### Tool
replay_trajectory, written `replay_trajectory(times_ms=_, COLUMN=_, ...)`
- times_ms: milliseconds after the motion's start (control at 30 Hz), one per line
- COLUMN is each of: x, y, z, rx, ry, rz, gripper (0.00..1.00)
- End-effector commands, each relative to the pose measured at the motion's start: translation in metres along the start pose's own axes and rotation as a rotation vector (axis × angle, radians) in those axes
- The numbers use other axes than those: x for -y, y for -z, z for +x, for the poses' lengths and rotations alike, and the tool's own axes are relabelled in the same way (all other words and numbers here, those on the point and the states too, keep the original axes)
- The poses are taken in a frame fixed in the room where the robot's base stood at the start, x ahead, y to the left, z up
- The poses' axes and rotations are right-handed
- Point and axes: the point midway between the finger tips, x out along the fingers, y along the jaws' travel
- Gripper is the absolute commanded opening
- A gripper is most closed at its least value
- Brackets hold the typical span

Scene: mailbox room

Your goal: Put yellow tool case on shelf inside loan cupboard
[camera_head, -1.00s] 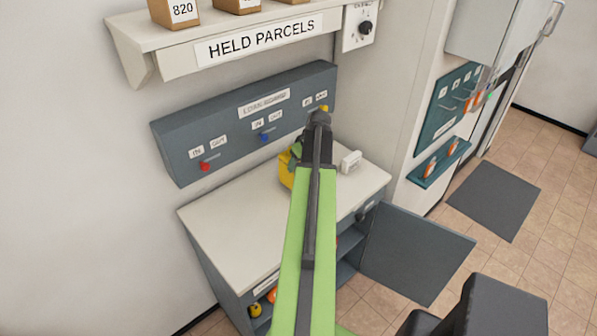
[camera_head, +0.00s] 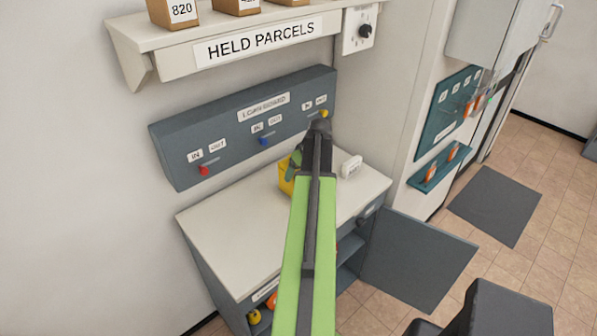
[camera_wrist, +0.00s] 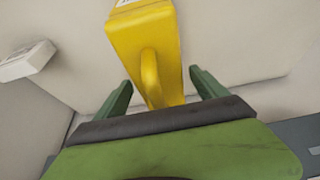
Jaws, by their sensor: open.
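The yellow tool case (camera_head: 286,178) stands on the cupboard's white top, partly hidden behind my arm in the head view. In the wrist view the case (camera_wrist: 165,35) has its looped yellow handle (camera_wrist: 151,78) pointing toward my gripper. My gripper (camera_wrist: 160,80) is open, with one green finger on each side of the handle; I cannot tell if either touches it. The loan cupboard (camera_head: 225,290) has its grey door (camera_head: 418,262) swung open to the right. An inner shelf (camera_head: 347,278) shows in part behind my arm.
A small white box (camera_head: 351,166) sits right of the case and shows in the wrist view (camera_wrist: 27,61). A grey panel with levers (camera_head: 240,125) is on the wall behind. The held parcels shelf (camera_head: 130,45) juts out above. The top's left part is clear.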

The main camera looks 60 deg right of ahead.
Motion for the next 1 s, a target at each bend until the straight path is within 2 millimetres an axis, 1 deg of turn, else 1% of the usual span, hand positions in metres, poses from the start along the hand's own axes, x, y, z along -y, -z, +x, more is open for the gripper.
replay_trajectory(times_ms=167, x=0.001, y=0.003, z=-0.019, rx=0.000, ry=0.000, rz=0.000, gripper=0.82)
replay_trajectory(times_ms=267, x=0.001, y=0.004, z=-0.039, rx=0.000, ry=0.000, rz=0.001, gripper=0.82)
replay_trajectory(times_ms=500, x=0.001, y=0.005, z=-0.096, rx=0.000, ry=0.000, rz=0.000, gripper=0.82)
replay_trajectory(times_ms=600, x=0.001, y=0.004, z=-0.114, rx=0.000, ry=0.001, rz=0.000, gripper=0.82)
replay_trajectory(times_ms=733, x=0.001, y=0.002, z=-0.124, rx=0.001, ry=0.001, rz=0.000, gripper=0.82)
replay_trajectory(times_ms=1000, x=0.001, y=0.001, z=-0.121, rx=0.000, ry=0.001, rz=-0.001, gripper=0.82)
